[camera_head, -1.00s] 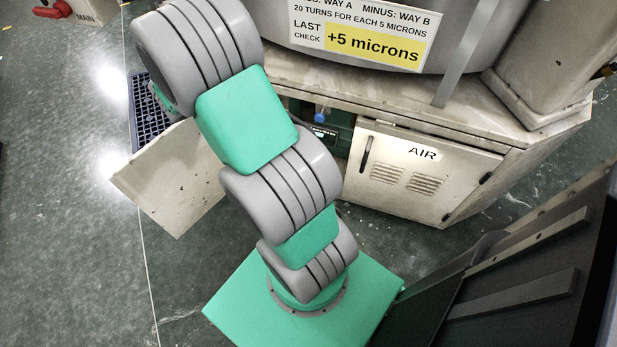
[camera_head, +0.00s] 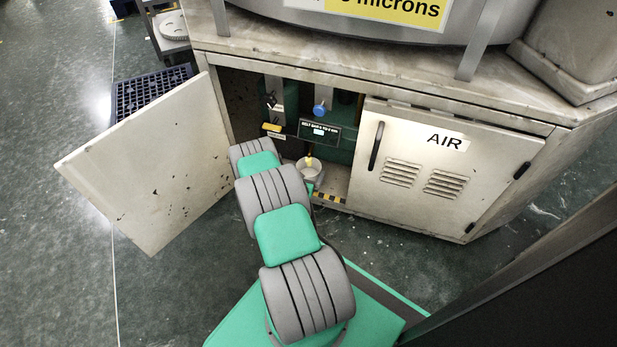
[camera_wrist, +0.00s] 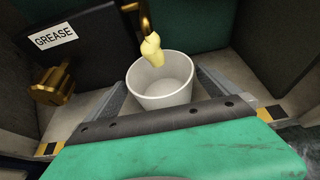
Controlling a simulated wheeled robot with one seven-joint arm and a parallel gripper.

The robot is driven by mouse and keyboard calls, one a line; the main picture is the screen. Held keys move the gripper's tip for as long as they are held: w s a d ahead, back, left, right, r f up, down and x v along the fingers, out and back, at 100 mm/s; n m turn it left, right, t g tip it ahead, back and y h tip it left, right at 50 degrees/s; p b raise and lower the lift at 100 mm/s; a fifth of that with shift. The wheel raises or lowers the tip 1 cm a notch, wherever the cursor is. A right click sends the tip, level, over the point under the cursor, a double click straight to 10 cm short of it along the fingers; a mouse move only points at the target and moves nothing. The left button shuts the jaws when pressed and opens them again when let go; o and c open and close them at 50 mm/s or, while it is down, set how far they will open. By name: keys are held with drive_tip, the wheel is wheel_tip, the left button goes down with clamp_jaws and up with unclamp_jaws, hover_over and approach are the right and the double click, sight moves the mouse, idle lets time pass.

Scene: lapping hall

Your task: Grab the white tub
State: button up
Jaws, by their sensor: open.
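The white tub (camera_head: 310,168) stands inside the open left bay of the cabinet, on its floor. In the wrist view the tub (camera_wrist: 163,92) is upright, its open mouth toward me, and looks empty inside where I can see. My gripper (camera_wrist: 161,94) is open, with one grey finger on each side of the tub. Whether the fingers touch its wall I cannot tell. A pale yellow blob of grease (camera_wrist: 152,50) hangs from a brass spout over the tub's far rim. In the head view my arm hides most of the gripper.
The open cabinet door (camera_head: 150,165) stands left of my arm; the closed AIR door (camera_head: 440,170) is at right. A dark box labelled GREASE (camera_wrist: 75,50) and a brass knob (camera_wrist: 52,86) are close at left.

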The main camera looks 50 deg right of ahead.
sight(309, 172)
drive_tip(key=x, duration=0.3)
drive_tip(key=shift+s+b, duration=0.1)
drive_tip(key=shift+b, duration=0.25)
drive_tip(key=shift+c, duration=0.2)
drive_tip(key=c, duration=1.4)
